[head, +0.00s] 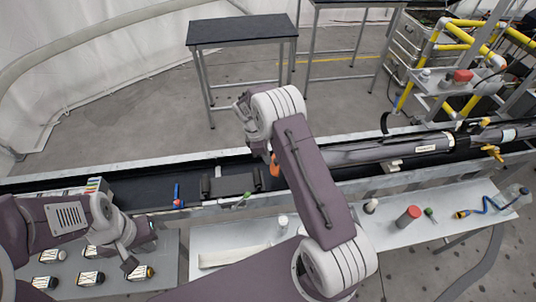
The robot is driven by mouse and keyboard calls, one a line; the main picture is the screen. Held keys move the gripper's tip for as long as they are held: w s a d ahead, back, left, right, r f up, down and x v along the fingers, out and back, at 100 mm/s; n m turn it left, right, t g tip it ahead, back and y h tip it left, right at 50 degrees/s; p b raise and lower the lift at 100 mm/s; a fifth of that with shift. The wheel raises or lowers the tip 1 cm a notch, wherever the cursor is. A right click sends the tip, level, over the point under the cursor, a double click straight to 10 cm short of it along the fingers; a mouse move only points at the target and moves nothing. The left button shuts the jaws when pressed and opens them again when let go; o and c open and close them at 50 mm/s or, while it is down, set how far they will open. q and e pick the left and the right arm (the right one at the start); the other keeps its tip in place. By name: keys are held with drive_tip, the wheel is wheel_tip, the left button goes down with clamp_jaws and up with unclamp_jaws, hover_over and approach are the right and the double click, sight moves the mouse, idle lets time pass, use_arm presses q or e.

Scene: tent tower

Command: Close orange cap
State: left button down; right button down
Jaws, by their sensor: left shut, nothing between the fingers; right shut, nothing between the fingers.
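A small orange part (274,166), which looks like the orange cap, shows at the dark trough just left of my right forearm. It is partly covered by the arm, so I cannot tell whether it is open or closed. My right gripper (262,150) is at the end of the wrist, close beside the orange part. Its fingers are mostly hidden, and contact cannot be told. My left gripper (131,262) is shut and empty at the lower left, over the grey table with small jars, far from the orange part.
A long dark cylinder (390,150) lies in the trough to the right. A low bench holds a red-topped can (408,216), a white bottle (283,222) and a white tray (234,256). Jars (90,279) stand below my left arm. A dark-topped table (242,31) stands behind on open floor.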

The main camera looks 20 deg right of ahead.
drive_tip(key=shift+d, duration=0.1)
drive_tip(key=shift+s, duration=0.1)
drive_tip(key=s+d+n, duration=0.1)
drive_tip(key=s+n, duration=0.1)
drive_tip(key=s+d+n+t+p, duration=0.1)
drive_tip(key=d+n, duration=0.1)
drive_tip(key=shift+s+d+n, duration=0.3)
drive_tip(key=shift+s+n, duration=0.1)
drive_tip(key=shift+w, duration=0.1)
